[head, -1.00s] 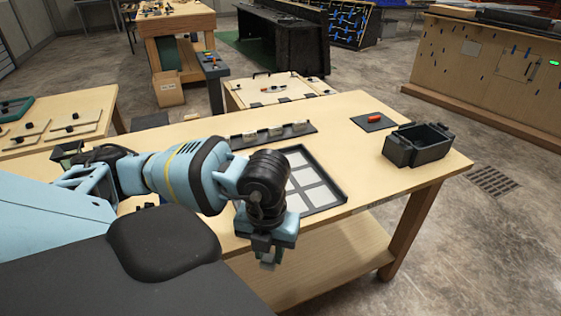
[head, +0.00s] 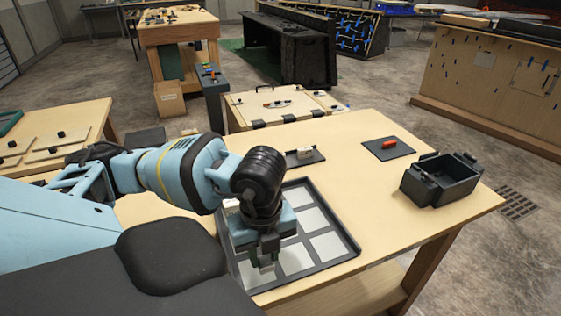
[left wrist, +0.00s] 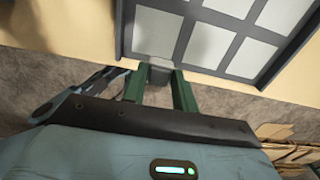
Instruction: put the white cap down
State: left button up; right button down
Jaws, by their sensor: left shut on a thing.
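My left gripper (head: 266,262) is in front of and over the near edge of the dark tray (head: 338,260) with pale square panels. Its green fingers (left wrist: 160,88) are shut on a small block, the white cap (left wrist: 158,72), which looks grey in the shade. In the left wrist view the cap is between the fingertips, by the tray's edge. I cannot tell whether it touches the tray. The tray's pale squares (left wrist: 157,32) show ahead of the fingers. My arm hides part of the tray in the head view. My right gripper is not in view.
A black open bin (head: 440,180) stands at the table's right. A dark mat (head: 375,150) with an orange piece (head: 389,142) and a dark strip (head: 318,155) with a pale block (head: 304,153) lie behind the tray. The wooden tabletop (head: 370,205) between tray and bin is clear.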

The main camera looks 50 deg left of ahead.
pick_arm(q)
jog(key=shift+w+d, duration=0.1)
jog(key=shift+w, duration=0.15)
jog(key=w, duration=0.4)
jog(key=w+f, duration=0.1)
jog(key=w, duration=0.8)
jog(key=shift+w+f, duration=0.15)
jog(key=shift+w, duration=0.6)
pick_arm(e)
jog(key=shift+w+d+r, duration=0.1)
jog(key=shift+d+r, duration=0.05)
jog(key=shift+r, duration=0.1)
pick_arm(q)
jog(key=shift+w, duration=0.1)
jog(key=shift+w, duration=0.2)
notch_tip(320, 180, down, 3)
jog(key=shift+w+f, duration=0.15)
jog(key=shift+f, duration=0.2)
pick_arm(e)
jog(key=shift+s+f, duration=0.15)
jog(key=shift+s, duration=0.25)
